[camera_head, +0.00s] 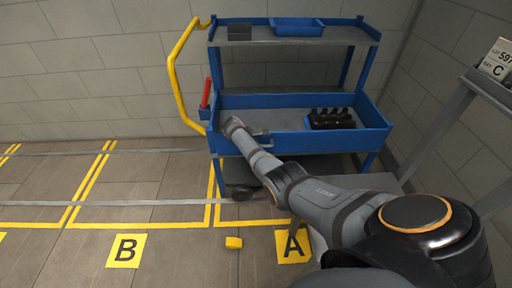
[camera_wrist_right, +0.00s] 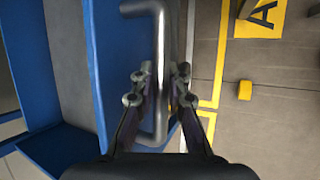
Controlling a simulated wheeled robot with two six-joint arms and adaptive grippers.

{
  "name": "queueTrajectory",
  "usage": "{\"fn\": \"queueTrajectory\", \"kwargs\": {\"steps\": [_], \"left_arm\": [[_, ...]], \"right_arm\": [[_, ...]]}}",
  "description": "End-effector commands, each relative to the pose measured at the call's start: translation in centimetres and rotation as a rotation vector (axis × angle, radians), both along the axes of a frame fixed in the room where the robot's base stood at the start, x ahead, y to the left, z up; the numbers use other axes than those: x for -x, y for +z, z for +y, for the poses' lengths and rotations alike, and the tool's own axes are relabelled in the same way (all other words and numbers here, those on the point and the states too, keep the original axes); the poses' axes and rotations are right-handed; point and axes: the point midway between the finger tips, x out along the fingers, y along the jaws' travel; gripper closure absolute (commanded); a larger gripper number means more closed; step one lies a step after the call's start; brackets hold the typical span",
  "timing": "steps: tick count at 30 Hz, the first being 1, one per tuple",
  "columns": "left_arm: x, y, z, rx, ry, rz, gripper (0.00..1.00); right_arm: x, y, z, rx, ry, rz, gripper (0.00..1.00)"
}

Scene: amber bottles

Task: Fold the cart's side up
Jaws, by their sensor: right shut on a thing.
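The blue cart (camera_head: 300,100) stands against the back wall. Its front side (camera_head: 315,142) is a long blue panel along the middle shelf. It looks roughly upright, though its exact tilt is hard to tell. A metal bar handle (camera_wrist_right: 161,70) on this side runs through the right wrist view. My right gripper (camera_wrist_right: 158,88) is closed around the handle, one finger on each side. In the head view my right gripper (camera_head: 234,126) is at the left part of the side, and my wrist partly hides the panel. My left gripper is not in view.
A dark rack of bottles (camera_head: 331,118) stands on the middle shelf at right. A grey box (camera_head: 239,32) and blue tray (camera_head: 297,27) are on top. A yellow push handle (camera_head: 176,75) is at left. A yellow block (camera_head: 234,243) lies on the floor.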

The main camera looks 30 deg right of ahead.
Motion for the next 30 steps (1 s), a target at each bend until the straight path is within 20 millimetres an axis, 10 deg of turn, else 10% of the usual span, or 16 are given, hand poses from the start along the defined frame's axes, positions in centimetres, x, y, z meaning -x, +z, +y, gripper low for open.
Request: {"fn": "queueTrajectory", "kwargs": {"steps": [14,30], "left_arm": [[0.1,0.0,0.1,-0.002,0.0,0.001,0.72],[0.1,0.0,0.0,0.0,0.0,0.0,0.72]], "right_arm": [[-0.1,0.5,0.2,0.003,0.002,-0.005,0.76],[1.2,9.4,5.8,0.003,0.002,-0.006,0.76]]}}
